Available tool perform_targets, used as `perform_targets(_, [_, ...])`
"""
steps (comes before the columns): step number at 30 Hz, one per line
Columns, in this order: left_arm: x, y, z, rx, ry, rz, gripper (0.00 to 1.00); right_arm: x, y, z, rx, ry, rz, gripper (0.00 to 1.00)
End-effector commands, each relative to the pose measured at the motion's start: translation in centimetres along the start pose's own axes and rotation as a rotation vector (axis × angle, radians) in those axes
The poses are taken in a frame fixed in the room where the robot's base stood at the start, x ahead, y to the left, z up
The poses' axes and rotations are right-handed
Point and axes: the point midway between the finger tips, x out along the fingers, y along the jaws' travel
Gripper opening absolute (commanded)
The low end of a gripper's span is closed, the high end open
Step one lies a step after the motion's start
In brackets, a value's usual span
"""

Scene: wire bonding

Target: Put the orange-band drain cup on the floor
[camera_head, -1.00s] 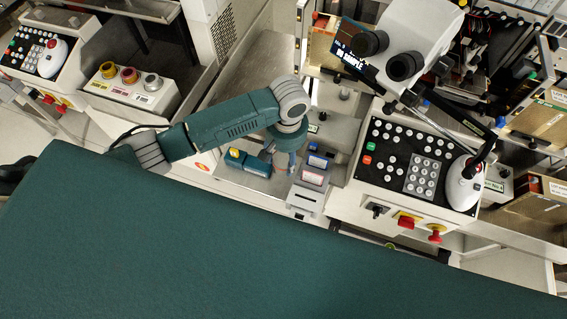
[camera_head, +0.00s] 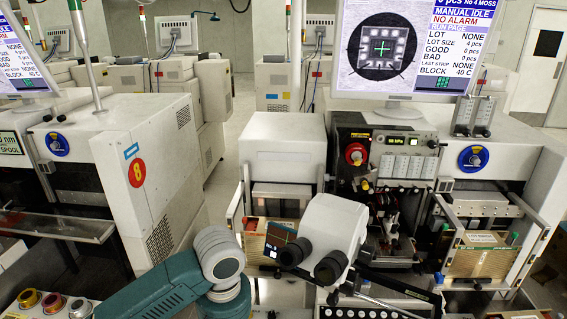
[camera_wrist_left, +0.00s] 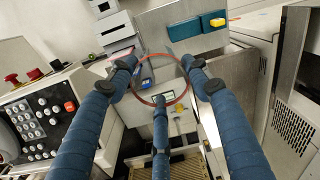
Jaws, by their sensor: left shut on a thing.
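In the left wrist view, my left gripper (camera_wrist_left: 160,76) has its blue fingers closed around a round, see-through piece with a thin orange-red rim (camera_wrist_left: 176,101). This looks like the orange-band drain cup, held at the fingertips. Its walls and contents are hard to make out. In the head view only part of my left arm shows at the bottom; its gripper and the cup are out of that frame. My right gripper is in neither view.
In the wrist view, a keypad console (camera_wrist_left: 40,125) stands at left, a teal block (camera_wrist_left: 184,29) lies on a plate at top, and a vented cabinet (camera_wrist_left: 297,100) stands at right. The head view shows the microscope (camera_head: 335,226), monitor (camera_head: 412,50) and bonding machines.

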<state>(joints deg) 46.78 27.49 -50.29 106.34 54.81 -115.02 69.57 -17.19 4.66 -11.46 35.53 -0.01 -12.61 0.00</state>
Motion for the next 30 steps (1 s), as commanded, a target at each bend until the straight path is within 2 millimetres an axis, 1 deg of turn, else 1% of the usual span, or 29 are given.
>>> perform_targets(2, [-1.1, -0.6, -0.3, 0.033, 0.015, -0.002, 0.20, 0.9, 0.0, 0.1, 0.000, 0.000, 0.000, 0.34])
perform_targets(5, [-2.7, -1.9, 0.4, 0.092, 0.019, -0.005, 0.20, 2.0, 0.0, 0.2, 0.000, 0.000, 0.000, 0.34])
perform_targets(9, [-4.4, -4.3, 2.8, 0.161, 0.020, -0.006, 0.20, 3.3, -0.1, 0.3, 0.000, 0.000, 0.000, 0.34])
perform_targets(12, [-5.1, -5.9, 4.8, 0.187, 0.017, -0.004, 0.20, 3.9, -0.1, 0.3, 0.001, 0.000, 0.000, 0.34])
perform_targets(15, [-5.5, -6.8, 6.2, 0.199, 0.013, -0.002, 0.20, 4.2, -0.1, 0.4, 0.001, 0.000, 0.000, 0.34])
perform_targets(20, [-5.7, -7.2, 7.0, 0.204, 0.008, 0.001, 0.20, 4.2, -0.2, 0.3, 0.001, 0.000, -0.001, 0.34])
perform_targets(30, [-5.7, -7.1, 7.0, 0.205, 0.008, 0.002, 0.20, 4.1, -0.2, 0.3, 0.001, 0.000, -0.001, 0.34])
